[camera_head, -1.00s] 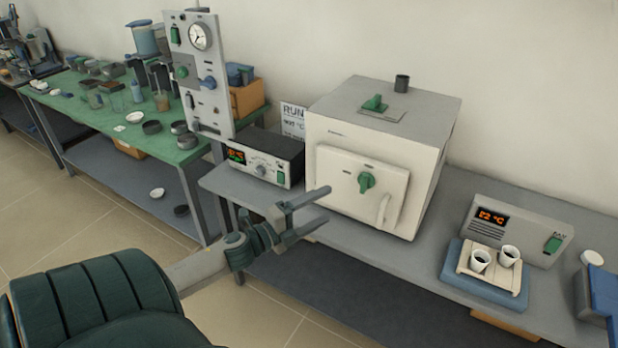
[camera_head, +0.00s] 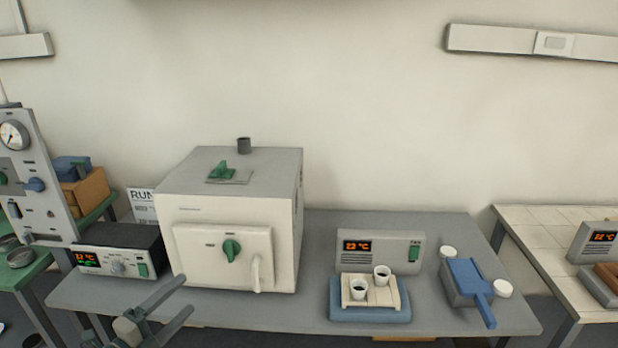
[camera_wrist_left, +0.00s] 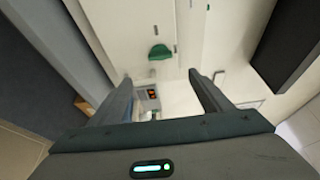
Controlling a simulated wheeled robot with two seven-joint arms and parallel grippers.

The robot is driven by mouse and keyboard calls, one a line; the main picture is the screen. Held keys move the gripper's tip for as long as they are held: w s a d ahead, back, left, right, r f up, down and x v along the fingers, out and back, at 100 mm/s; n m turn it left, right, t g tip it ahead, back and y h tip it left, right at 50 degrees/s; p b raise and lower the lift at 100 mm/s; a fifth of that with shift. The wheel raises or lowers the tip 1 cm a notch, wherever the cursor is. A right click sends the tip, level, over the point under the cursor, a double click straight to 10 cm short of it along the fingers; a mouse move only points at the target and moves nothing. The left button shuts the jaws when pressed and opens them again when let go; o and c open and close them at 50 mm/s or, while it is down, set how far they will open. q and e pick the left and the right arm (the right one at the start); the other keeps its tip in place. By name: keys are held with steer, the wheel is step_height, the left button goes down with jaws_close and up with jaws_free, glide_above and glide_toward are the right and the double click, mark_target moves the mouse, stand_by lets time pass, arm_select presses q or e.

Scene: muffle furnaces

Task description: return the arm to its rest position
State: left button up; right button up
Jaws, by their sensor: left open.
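My left gripper (camera_head: 168,312) is at the lower left of the head view, in front of the grey table and below the white furnace's door. Its two fingers are apart with nothing between them. In the left wrist view the open fingers (camera_wrist_left: 163,80) also show, empty, with the furnace front and its green knob (camera_wrist_left: 160,52) beyond them. The muffle furnace (camera_head: 215,220) stands with its door shut; a green knob (camera_head: 232,250) and a pale handle are on the door. My right gripper is not seen.
On the grey table (camera_head: 350,222) stand a controller (camera_head: 118,262), a heater with display (camera_head: 350,258), two cups on a pale plate over a blue pad (camera_head: 370,314), and a blue-handled device (camera_head: 466,280). A tiled table (camera_head: 545,222) is at right. Bare tabletop lies right of the furnace.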

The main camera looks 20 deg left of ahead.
arm_select(q)
steer(key=shift+f, duration=0.1)
steer(key=s+a+f+n+g+y, duration=0.2)
steer(key=a+f+n, duration=0.15)
steer(key=f, duration=0.85)
steer(key=s+a+f+n+g+y, duration=0.2)
steer(key=f+n, duration=0.2)
steer(key=f, duration=0.7)
steer(key=s+d+f+n+g, duration=0.2)
steer(key=s+f, duration=0.3)
steer(key=f, duration=0.5)
steer(key=s+d+f+n+g, duration=0.1)
steer(key=s+f+n+g, duration=0.1)
steer(key=s+f, duration=0.5)
steer(key=s+d+f+n+g, duration=0.2)
steer(key=s+d+f, duration=0.25)
steer(key=f, duration=0.35)
steer(key=s+d+f+n+g, duration=0.1)
steer(key=s+d+f+g, duration=0.1)
steer(key=s+d+f, duration=0.35)
steer(key=s+d+f+n+g, duration=0.1)
steer(key=s+d+f+g, duration=0.1)
steer(key=s+d+f, duration=0.4)
steer(key=s+d+f+n+g+h+b, duration=0.1)
steer(key=s+d+f, duration=0.5)
steer(key=s, duration=0.7)
steer(key=shift+d+n+g, duration=0.3)
steer(key=shift+n+g, duration=0.25)
steer(key=shift+g, duration=0.35)
